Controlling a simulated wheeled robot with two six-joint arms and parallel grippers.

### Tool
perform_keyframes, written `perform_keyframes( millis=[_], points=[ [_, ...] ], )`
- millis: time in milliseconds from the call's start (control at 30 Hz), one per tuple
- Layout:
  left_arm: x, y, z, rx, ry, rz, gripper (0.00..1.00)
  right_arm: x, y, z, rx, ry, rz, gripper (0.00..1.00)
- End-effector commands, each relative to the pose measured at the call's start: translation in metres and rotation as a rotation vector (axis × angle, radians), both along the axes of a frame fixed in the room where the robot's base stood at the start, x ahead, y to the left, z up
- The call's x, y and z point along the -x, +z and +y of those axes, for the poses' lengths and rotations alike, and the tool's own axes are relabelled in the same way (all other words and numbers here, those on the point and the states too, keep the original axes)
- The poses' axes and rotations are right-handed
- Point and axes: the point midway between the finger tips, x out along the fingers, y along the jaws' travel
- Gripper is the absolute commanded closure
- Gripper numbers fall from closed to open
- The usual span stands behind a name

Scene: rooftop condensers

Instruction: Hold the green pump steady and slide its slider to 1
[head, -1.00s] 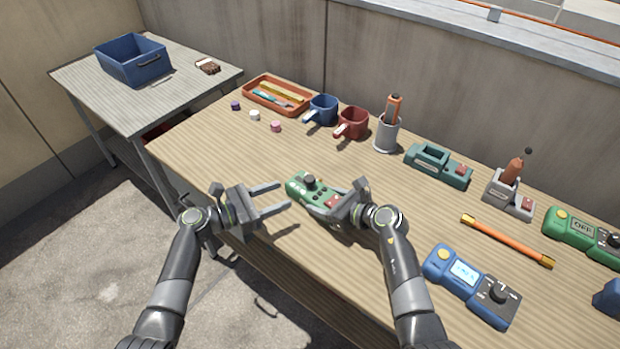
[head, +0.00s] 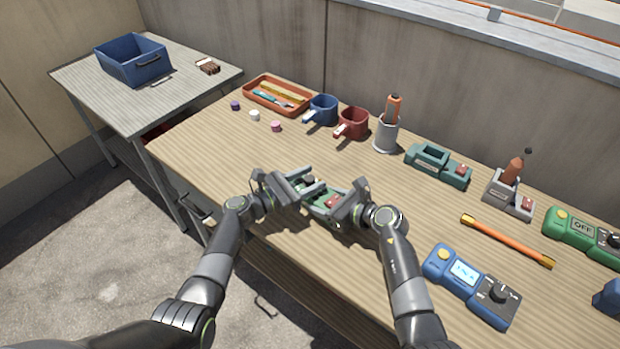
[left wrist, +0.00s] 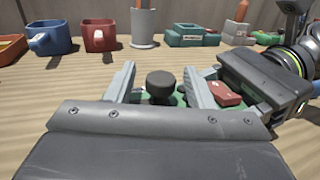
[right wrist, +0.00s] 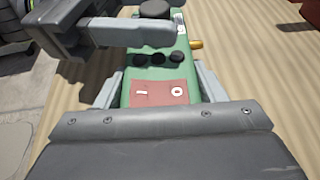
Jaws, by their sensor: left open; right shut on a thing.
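The green pump (head: 321,209) lies on the wooden bench between my grippers. It has a round black knob (left wrist: 160,84), several small black buttons (right wrist: 158,58) and a red part (right wrist: 158,92) marked 1 and 0. I cannot tell which part is the slider or its setting. My right gripper (head: 346,204) is shut on the pump's body, its fingers either side of the red part. My left gripper (head: 307,184) is open, with its fingers on either side of the black knob and a gap to it in the left wrist view.
Behind stand a blue mug (head: 322,108), a red mug (head: 352,123), a grey cup (head: 386,136) and a teal holder (head: 437,166). An orange rod (head: 506,240) and a blue meter (head: 471,286) lie to the right. The bench left of the mugs holds small caps.

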Motion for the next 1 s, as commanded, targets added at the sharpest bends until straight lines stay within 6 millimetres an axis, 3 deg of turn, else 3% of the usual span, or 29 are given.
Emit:
perform_keyframes(
  millis=[367, 733, 1000],
  points=[
    [-0.0026, 0.0, -0.0044, 0.001, 0.0, 0.001, 0.52, 0.0001, -0.0006, -0.0002, 0.001, 0.0, 0.001, 0.79],
    [-0.0024, -0.0001, -0.004, 0.001, 0.0, 0.001, 1.0, 0.0001, -0.0006, -0.0002, 0.001, 0.0, 0.001, 0.79],
    [-0.0074, -0.0005, 0.0014, -0.001, -0.001, 0.002, 1.0, 0.0001, -0.0006, -0.0002, 0.001, 0.0, 0.001, 0.79]
  ],
)
